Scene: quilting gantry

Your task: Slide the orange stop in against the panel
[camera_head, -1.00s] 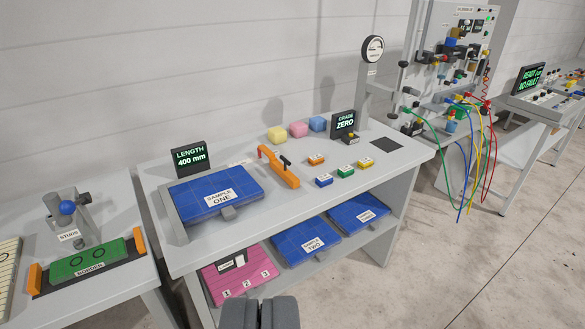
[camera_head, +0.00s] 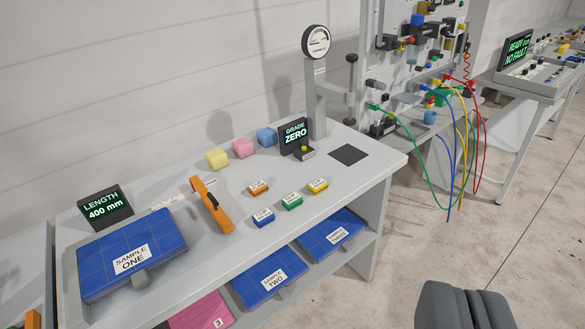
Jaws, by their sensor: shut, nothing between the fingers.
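The orange stop (camera_head: 213,208) stands on the bench top to the right of the blue panel labelled SAMPLE ONE (camera_head: 165,233), with a strip of bare bench between them. It is a long bar with a raised handle at its far end. The panel lies flat behind a grey tab on its front edge. A display behind it (camera_head: 105,208) reads LENGTH 400 mm. My gripper (camera_head: 465,297) shows as dark grey fingers at the lower right, shut and empty. In the picture it is over the floor, well right of the stop and apart from it.
Small coloured blocks (camera_head: 263,217) lie right of the stop, and soft cubes (camera_head: 243,147) behind it. A GRADE ZERO display (camera_head: 296,135) and a dial gauge stand (camera_head: 316,85) are at the back right. More panels (camera_head: 270,280) lie on the shelf below.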

